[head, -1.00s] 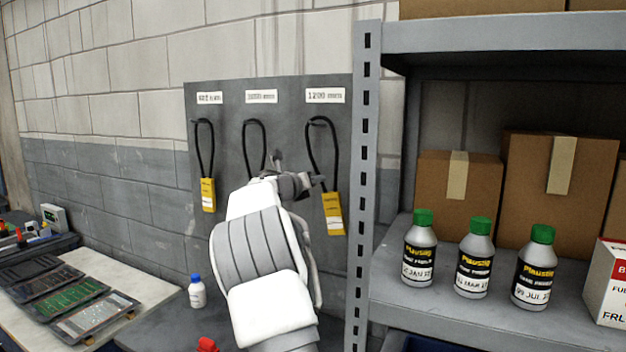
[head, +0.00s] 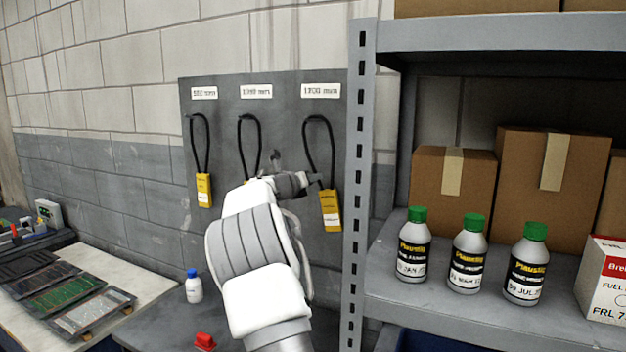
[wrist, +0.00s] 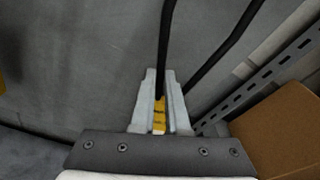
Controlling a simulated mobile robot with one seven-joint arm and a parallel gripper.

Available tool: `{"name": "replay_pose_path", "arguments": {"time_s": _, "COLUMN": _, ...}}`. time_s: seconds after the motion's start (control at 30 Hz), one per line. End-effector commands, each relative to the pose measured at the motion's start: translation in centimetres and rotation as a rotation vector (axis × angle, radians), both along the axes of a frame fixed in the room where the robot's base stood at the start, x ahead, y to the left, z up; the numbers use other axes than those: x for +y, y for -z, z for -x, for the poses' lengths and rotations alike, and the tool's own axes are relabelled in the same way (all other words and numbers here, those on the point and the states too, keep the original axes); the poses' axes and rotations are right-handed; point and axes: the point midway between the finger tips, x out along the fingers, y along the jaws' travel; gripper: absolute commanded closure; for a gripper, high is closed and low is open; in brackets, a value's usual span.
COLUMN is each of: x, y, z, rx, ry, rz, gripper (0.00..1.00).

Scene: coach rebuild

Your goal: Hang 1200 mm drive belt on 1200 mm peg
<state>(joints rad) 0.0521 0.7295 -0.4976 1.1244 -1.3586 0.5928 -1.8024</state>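The 1200 mm drive belt (head: 333,150) is a black loop with a yellow tag (head: 331,212). Its top is at the peg (head: 307,121) under the right-hand label on the grey board; whether it bears on the peg is too small to tell. My gripper (head: 318,179) is at the lower end of the loop, just above the tag. In the wrist view, the fingers (wrist: 162,100) close around a black strand (wrist: 164,45) and a yellow part, with little gap. My arm hides part of the board.
Two other belts with yellow tags hang on the left (head: 200,145) and middle (head: 240,140) pegs. A grey shelf post (head: 357,200) stands close right of the board. The shelf holds green-capped bottles (head: 469,255) and cartons (head: 450,195). A small blue-capped bottle (head: 194,289) stands below.

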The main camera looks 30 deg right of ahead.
Motion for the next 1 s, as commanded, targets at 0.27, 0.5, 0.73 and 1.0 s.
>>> {"name": "replay_pose_path", "arguments": {"time_s": 0.27, "x": 0.0, "y": -0.1, "z": 0.0, "rx": 0.000, "ry": 0.001, "rz": 0.000, "gripper": 0.52}}
{"name": "replay_pose_path", "arguments": {"time_s": 0.5, "x": 0.2, "y": 0.0, "z": 0.1, "rx": 0.000, "ry": 0.000, "rz": 0.000, "gripper": 0.52}}
{"name": "replay_pose_path", "arguments": {"time_s": 0.73, "x": 2.6, "y": -0.1, "z": 1.2, "rx": -0.002, "ry": -0.003, "rz": -0.001, "gripper": 0.52}}
{"name": "replay_pose_path", "arguments": {"time_s": 1.0, "x": 8.0, "y": -0.7, "z": 3.9, "rx": -0.003, "ry": -0.005, "rz": -0.002, "gripper": 0.52}}
